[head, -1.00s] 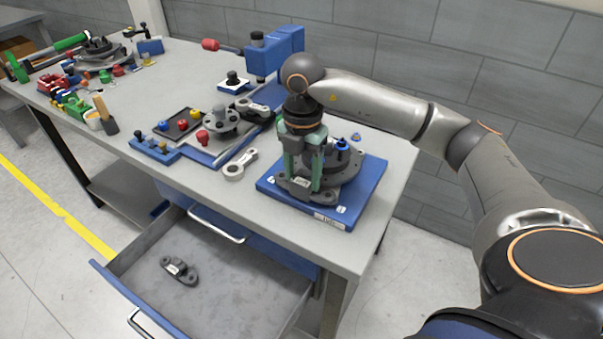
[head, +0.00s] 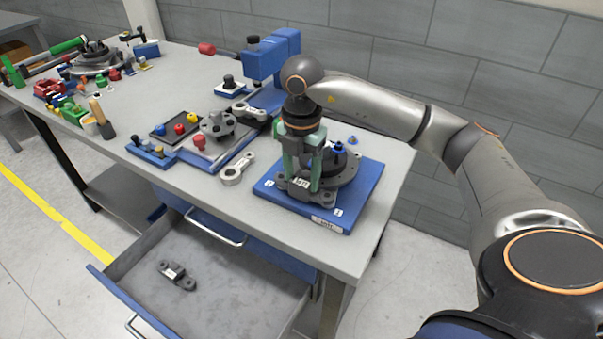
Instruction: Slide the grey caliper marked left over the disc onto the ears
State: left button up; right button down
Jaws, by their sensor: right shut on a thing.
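My right gripper (head: 300,175) comes down over the front left of the blue fixture plate (head: 340,212). Its green fingers are shut on a grey caliper (head: 298,186) that bears a small white label. The caliper is at the front left edge of the dark disc (head: 348,170); I cannot tell whether it sits on the ears, which the fingers and caliper hide. A blue-topped hub stands in the disc's middle. A second grey caliper (head: 178,276) with a pale label lies in the open drawer. My left gripper is out of view.
The open drawer (head: 215,290) juts out below the bench's front edge. A grey link (head: 236,169) lies left of the fixture. A blue tray with knobs and a flanged part (head: 217,124) is further left. Tools and a hammer (head: 102,118) fill the far left.

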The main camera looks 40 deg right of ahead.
jog(key=shift+w+d, duration=0.15)
jog(key=shift+d, duration=0.2)
jog(key=shift+f, duration=0.1)
dwell(0.4)
jog(key=c, duration=0.5)
grip_release()
jog(key=shift+r+p, duration=1.3)
jog(key=shift+r, duration=0.2)
jog(key=shift+o, duration=0.3)
jog(key=o, duration=0.4)
